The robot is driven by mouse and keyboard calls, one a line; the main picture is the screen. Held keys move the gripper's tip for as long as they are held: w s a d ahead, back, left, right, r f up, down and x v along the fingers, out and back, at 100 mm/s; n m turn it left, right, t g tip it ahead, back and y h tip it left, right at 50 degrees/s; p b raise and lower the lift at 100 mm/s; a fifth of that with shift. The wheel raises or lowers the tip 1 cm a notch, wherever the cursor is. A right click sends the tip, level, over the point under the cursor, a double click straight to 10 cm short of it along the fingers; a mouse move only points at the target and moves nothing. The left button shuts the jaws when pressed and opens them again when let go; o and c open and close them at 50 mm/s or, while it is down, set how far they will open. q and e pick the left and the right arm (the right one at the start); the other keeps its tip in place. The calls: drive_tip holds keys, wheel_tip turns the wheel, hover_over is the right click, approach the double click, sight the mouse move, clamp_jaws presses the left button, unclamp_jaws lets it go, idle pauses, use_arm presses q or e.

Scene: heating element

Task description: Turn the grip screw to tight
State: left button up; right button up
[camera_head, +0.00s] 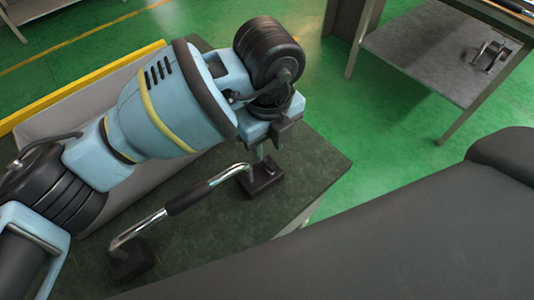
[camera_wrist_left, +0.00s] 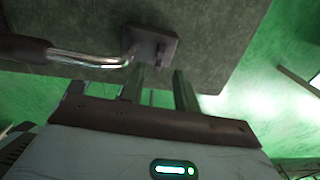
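A bent metal bar with a dark grip sleeve (camera_head: 190,198) runs between two dark blocks on the table. The far block (camera_head: 260,178) lies just below my left gripper (camera_head: 262,151), whose fingers point down at it. In the left wrist view the same block (camera_wrist_left: 150,47) is just beyond the fingertips, with the bar's bent end entering it. A small dark part (camera_wrist_left: 161,51) sticks out of the block; I cannot tell whether it is the grip screw. My left gripper (camera_wrist_left: 163,76) has a gap between its fingers and holds nothing. My right gripper is out of view.
The dark tabletop (camera_head: 318,165) ends just right of the far block. The near block (camera_head: 130,262) stands at the front left. A grey shelf (camera_head: 425,50) with a small dark object (camera_head: 490,54) stands at the upper right. Green floor lies between.

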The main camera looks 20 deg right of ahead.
sight(267, 161)
use_arm(q)
drive_tip(key=shift+f, duration=2.45)
clamp_jaws()
